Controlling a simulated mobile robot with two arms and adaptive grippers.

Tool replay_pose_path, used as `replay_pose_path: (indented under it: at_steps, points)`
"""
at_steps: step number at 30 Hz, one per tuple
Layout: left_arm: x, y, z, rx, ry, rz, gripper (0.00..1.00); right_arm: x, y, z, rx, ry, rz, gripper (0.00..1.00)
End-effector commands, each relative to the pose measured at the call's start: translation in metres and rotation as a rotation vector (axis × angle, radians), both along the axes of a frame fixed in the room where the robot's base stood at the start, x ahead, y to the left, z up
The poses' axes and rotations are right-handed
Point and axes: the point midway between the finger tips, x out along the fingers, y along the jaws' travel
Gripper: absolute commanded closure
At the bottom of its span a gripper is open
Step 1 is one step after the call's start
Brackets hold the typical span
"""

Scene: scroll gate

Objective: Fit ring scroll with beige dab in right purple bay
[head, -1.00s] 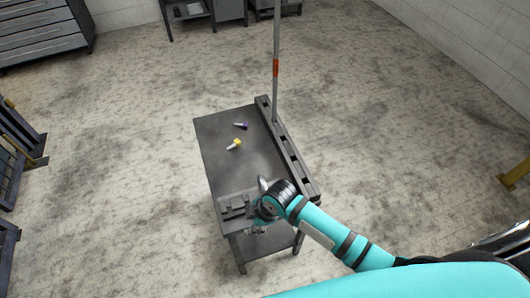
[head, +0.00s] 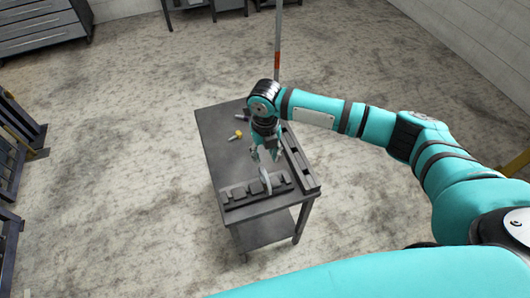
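My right gripper (head: 266,155) points down over the table, its fingers apart with nothing seen between them. A pale grey, slim, upright piece (head: 265,180) stands just below it at the dark slotted rack (head: 238,195) on the table's near end. I cannot tell whether this piece is a scroll, and no beige dab shows. A yellow-ended piece (head: 237,135) lies on the table beyond the gripper. A purple-ended piece (head: 242,118) lies farther back, partly hidden by my arm. No purple bay can be made out. My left gripper is out of view.
The dark table (head: 218,150) has bare room at its left and middle. A raised slotted rail (head: 300,165) runs along its right edge. A pole with a red band (head: 277,62) stands at the far end, partly behind my arm.

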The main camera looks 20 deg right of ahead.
Motion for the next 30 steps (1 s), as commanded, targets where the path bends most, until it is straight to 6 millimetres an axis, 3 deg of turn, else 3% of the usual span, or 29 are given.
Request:
replay_pose_path:
  at_steps: [15,24,30]
  points:
    - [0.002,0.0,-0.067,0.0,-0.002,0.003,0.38,0.0,0.0,-0.065,0.001,-0.002,-0.001,0.65]
    - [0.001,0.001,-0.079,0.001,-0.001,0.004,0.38,0.0,0.001,-0.096,0.002,0.0,-0.001,0.65]
    - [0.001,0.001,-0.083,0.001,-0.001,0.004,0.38,0.0,0.001,-0.106,0.002,-0.001,-0.002,0.65]
